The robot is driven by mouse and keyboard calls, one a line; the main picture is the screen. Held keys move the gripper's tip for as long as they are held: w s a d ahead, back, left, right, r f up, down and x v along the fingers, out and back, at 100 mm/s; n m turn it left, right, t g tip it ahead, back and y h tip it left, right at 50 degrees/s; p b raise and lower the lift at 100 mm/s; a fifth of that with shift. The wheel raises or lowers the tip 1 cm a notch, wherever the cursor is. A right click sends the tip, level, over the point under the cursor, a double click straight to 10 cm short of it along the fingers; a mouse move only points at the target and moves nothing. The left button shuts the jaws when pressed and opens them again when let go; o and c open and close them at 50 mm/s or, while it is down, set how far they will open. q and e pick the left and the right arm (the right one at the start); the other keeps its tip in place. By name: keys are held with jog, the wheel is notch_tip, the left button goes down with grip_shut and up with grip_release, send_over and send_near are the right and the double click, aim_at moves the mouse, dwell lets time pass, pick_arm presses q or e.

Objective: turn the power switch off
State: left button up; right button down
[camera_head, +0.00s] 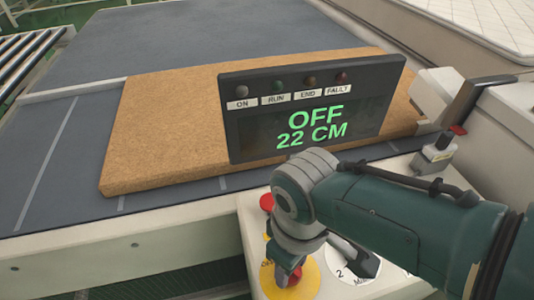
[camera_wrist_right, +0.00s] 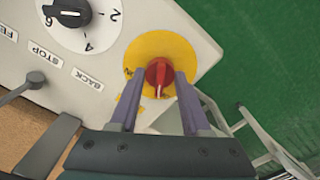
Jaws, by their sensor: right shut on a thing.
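The power switch is a red knob (camera_wrist_right: 159,75) at the middle of a yellow disc (camera_wrist_right: 141,50) on the white control panel (camera_wrist_right: 198,38). My right gripper (camera_wrist_right: 159,80) is shut on the red knob, with one finger on each side of it. In the head view my right arm reaches down to the panel from the right. The red knob (camera_head: 291,278) and yellow disc (camera_head: 302,286) show partly below my wrist. The black display (camera_head: 308,108) reads "OFF" and "22 CM" in green. My left gripper is not in view.
The panel also has a numbered dial (camera_wrist_right: 72,12) and buttons labelled STOP (camera_wrist_right: 46,54) and BACK (camera_wrist_right: 88,79). A brown mattress slab (camera_head: 170,125) lies on the grey bed (camera_head: 200,45) behind the display. A roller conveyor (camera_head: 25,55) is at far left.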

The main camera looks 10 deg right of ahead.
jog(key=shift+n, duration=1.1)
jog(key=shift+c, duration=1.8)
grip_release()
notch_tip(320, 180, up, 9)
jog(key=p, duration=0.5)
jog(key=shift+r, duration=0.45)
